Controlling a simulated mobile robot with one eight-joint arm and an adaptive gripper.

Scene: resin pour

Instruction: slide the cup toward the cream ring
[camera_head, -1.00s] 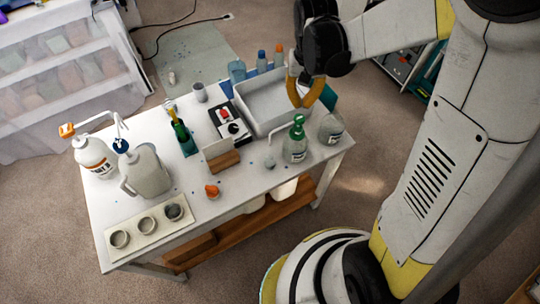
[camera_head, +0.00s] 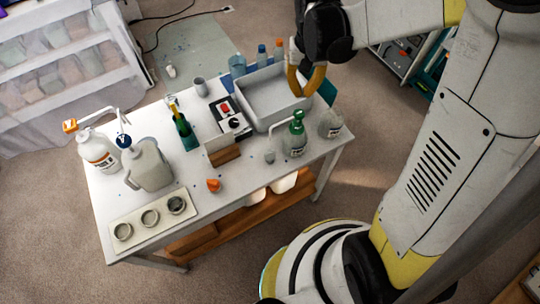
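Several cups stand on the white table (camera_head: 105,192), and I cannot tell which the task means: a small grey cup (camera_head: 201,87) at the back, a blue translucent cup (camera_head: 237,65) right of it, and a small clear cup (camera_head: 269,157) near the front edge. A cream tray (camera_head: 134,239) with three round ring-like pieces, one of them a pale ring (camera_head: 122,232), lies at the front left corner. No separate cream ring is clear. My gripper (camera_head: 301,94) hangs over the grey bin's right side, its yellow-orange fingertips together, with nothing visible between them. It is apart from all these cups.
A grey bin (camera_head: 257,115) fills the back right. A green pump bottle (camera_head: 296,137) and a clear bottle (camera_head: 330,124) stand at right. A grey jug (camera_head: 149,168) and an orange-topped bottle (camera_head: 99,152) stand at left. An orange piece (camera_head: 213,185) lies near the front edge.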

